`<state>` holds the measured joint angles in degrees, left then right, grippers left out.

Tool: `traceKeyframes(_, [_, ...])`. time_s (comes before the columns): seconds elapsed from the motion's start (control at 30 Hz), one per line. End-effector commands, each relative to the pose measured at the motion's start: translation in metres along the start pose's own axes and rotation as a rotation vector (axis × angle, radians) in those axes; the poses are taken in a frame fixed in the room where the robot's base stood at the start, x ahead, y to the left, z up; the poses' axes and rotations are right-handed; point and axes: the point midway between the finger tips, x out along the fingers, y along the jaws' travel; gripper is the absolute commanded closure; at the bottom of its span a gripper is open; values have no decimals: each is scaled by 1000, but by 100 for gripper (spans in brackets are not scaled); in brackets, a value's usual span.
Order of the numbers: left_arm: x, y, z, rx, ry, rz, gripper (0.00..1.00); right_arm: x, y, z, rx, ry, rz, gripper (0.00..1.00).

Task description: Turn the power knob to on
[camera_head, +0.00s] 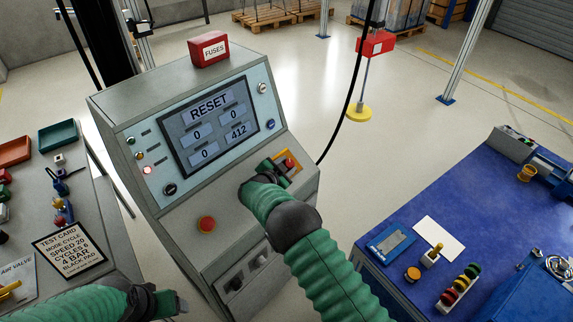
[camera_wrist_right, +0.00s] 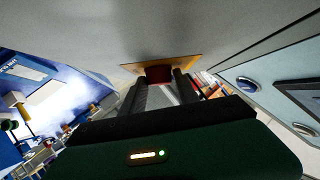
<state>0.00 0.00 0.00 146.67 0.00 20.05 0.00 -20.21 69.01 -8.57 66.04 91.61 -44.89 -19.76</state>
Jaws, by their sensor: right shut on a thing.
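The power knob, a red knob (camera_head: 289,162) on a yellow plate, sits on the sloping lower front of the grey control console (camera_head: 180,215). My right gripper (camera_head: 278,167) reaches it and partly covers it. In the right wrist view the two dark fingers of my right gripper (camera_wrist_right: 160,84) are closed on either side of the red knob (camera_wrist_right: 158,73), in front of the yellow plate (camera_wrist_right: 190,63). The knob's markings are hidden. My left gripper (camera_head: 180,302) is low at the left, away from the console's controls; its fingers are not clear.
The console screen (camera_head: 211,121) reads RESET, with 0, 0, 0 and 412. A red button (camera_head: 207,223) sits left of my right arm. A red FUSES box (camera_head: 209,52) stands on top. A blue bench (camera_head: 395,207) is at right, a grey table (camera_head: 28,218) at left.

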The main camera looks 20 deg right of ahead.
Motion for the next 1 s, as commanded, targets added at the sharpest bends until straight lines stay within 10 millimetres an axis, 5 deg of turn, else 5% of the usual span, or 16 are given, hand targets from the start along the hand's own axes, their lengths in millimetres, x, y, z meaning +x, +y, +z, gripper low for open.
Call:
traceKeyframes(0.4, [-1, 0, 0, 0, 0, 0, 28, 1, 0, -2, 3, 4, 6, 100])
traceKeyframes(0.43, [-1, 0, 0, 0, 0, 0, 28, 1, 0, -2, 3, 4, 6, 60])
traceKeyframes(0.57, [-1, 0, 0, 0, 0, 0, 28, 0, 0, -2, 3, 4, 6, 43])
traceKeyframes(0.87, [-1, 0, 0, 0, 0, 0, 28, -1, 0, -1, 3, 2, 5, 42])
traceKeyframes(1.0, [-1, 0, 0, 0, 0, 0, 28, -17, -2, -1, 4, 0, 4, 42])
